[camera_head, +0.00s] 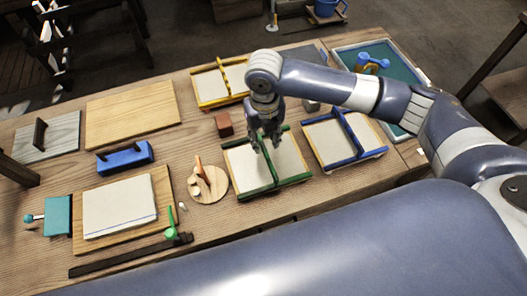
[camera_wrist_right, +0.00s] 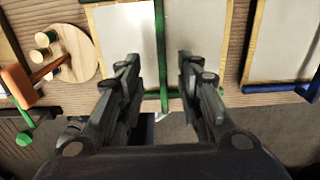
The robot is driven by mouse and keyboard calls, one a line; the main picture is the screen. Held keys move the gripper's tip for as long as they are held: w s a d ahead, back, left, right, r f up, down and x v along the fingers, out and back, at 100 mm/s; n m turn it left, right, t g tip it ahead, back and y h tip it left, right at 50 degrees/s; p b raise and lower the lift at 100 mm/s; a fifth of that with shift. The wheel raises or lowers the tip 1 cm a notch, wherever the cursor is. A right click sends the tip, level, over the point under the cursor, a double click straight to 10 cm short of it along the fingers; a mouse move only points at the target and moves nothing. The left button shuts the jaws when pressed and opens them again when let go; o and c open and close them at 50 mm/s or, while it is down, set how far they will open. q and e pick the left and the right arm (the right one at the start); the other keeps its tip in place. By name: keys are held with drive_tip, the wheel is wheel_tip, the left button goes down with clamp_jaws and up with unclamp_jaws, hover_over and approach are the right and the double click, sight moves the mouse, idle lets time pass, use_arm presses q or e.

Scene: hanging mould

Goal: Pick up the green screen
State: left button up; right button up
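The green screen (camera_head: 243,185) is a pale panel with a green-edged frame and a raised green bar across its middle. It lies flat on the wooden table in the head view. My right gripper (camera_head: 266,146) is over its far half, pointing down, and hides part of it. In the right wrist view, the fingers of my right gripper (camera_wrist_right: 158,65) are apart and empty, and the green bar of the screen (camera_wrist_right: 161,40) runs between them in the picture. I cannot tell how high the fingers are above the bar. My left gripper is not in view.
A blue screen (camera_head: 325,137) lies to the right and a yellow screen (camera_head: 207,85) behind. A round wooden board (camera_head: 212,188) with small tools sits close on the left. A reddish block (camera_head: 224,124) stands behind it. A paper-covered board (camera_head: 120,207) is further left.

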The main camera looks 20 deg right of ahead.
sight(266, 152)
drive_tip(key=f, duration=0.3)
drive_tip(key=shift+s, duration=0.25)
drive_tip(key=shift+w+f+p, duration=0.15)
drive_tip(key=shift+f+p, duration=0.15)
drive_tip(key=shift+p, duration=0.05)
wheel_tip(266, 152, down, 4)
drive_tip(key=shift+d+r+p, duration=0.1)
drive_tip(key=shift+r+p, duration=0.1)
drive_tip(key=shift+p, duration=0.55)
drive_tip(key=shift+f, duration=0.6)
drive_tip(key=c, duration=0.3)
clamp_jaws()
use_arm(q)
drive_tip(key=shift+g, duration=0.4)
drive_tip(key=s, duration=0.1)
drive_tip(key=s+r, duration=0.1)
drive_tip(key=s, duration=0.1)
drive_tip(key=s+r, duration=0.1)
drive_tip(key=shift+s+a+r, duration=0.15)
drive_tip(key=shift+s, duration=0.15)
